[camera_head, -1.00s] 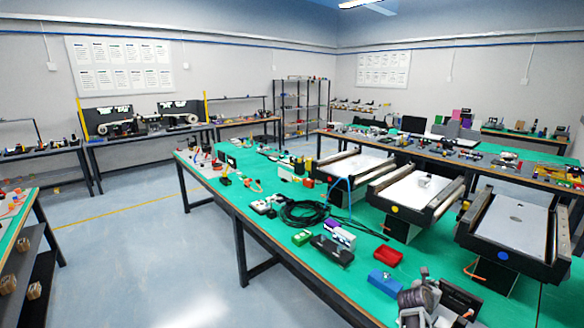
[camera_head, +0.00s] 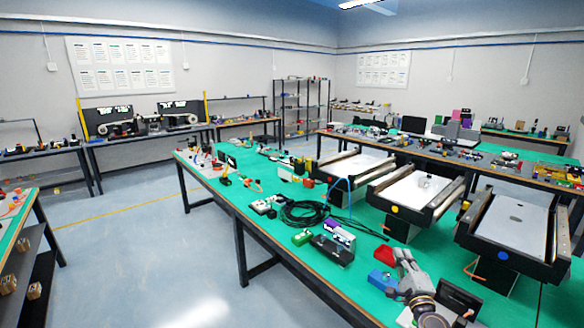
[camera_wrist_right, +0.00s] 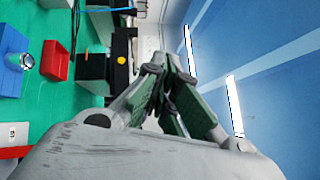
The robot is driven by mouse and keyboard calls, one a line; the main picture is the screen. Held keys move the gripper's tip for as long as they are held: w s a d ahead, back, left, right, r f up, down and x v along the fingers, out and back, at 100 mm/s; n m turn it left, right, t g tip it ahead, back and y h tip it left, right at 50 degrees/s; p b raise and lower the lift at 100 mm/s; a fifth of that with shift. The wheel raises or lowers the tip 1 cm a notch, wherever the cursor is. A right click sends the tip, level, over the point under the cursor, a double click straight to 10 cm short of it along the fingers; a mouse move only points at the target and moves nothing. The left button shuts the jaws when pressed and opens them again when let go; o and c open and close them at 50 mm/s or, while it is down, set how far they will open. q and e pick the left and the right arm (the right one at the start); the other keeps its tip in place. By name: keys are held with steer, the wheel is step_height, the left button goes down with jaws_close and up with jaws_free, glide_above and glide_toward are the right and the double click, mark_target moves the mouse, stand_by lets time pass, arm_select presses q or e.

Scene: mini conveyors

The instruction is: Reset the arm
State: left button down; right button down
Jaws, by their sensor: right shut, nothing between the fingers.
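My right gripper (camera_head: 402,256) is at the bottom right of the head view, above the front edge of the green-topped table (camera_head: 262,232). It points up and away, and its fingers are shut with nothing between them. In the right wrist view the fingertips (camera_wrist_right: 158,72) meet at the centre. The gripper partly covers a red tray (camera_head: 384,254) and a blue box (camera_head: 381,279) in the head view. My left arm and gripper do not show.
Three mini conveyors stand behind the gripper; the nearest two are the middle one (camera_head: 415,192) and the right one (camera_head: 508,225). A black cable coil (camera_head: 303,213) and a purple-and-white box (camera_head: 341,235) lie to the left. Open floor (camera_head: 150,240) lies left of the table.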

steer(key=s+a+f+n+g+y, duration=0.7)
steer(key=s+a+f+n+g, duration=0.3)
steer(key=s+a+n, duration=0.55)
steer(key=s+d+f+n+g+h, duration=0.2)
steer(key=s+f+n+g+h, duration=0.15)
steer(key=s, duration=0.55)
steer(key=s+d+f+n+g+h, duration=0.2)
steer(key=s+f+n+g, duration=0.15)
steer(key=s, duration=0.65)
step_height(320, 180, down, 32)
steer(key=s, duration=0.2)
steer(key=s+d+f+g, duration=0.1)
steer(key=s+f, duration=0.9)
steer(key=s, duration=0.1)
steer(key=s+d+f+n+g, duration=0.1)
steer(key=s+d+f, duration=0.1)
steer(key=s+f, duration=0.9)
steer(key=shift+s+d, duration=0.25)
steer(key=shift+s, duration=0.1)
